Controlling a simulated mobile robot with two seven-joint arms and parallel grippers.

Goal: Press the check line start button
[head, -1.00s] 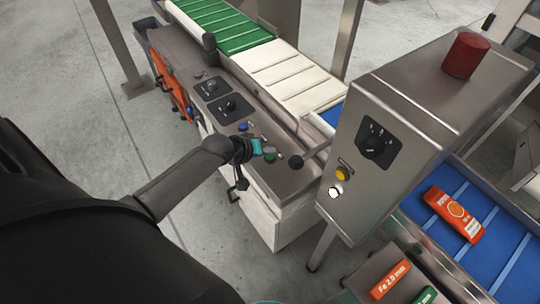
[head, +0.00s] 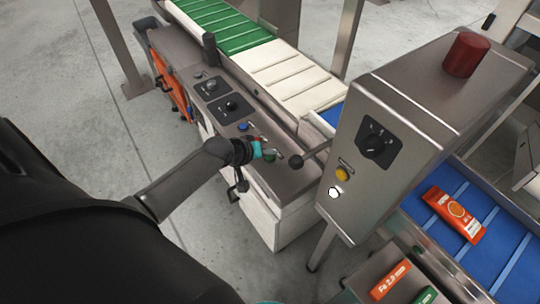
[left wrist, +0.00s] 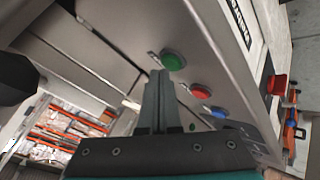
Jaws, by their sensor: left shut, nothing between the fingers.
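A green button (head: 269,158) sits near the right end of the steel control panel (head: 292,181) in the head view, partly hidden by my gripper. It shows clearly in the left wrist view (left wrist: 173,61), in a row with a red button (left wrist: 201,90) and a blue button (left wrist: 217,112). I cannot read which one is the check line start. My left gripper (head: 279,154) is shut and empty, over the panel by the green button. In the left wrist view its fingertips (left wrist: 160,74) appear just beside the green button; I cannot tell whether they touch it. My right gripper is not in view.
Panel dials (head: 231,105) lie further back. A steel cabinet (head: 430,100) on the right carries a red cylinder (head: 466,55), a dial, and yellow and white buttons. An orange packet (head: 455,214) lies on a blue belt.

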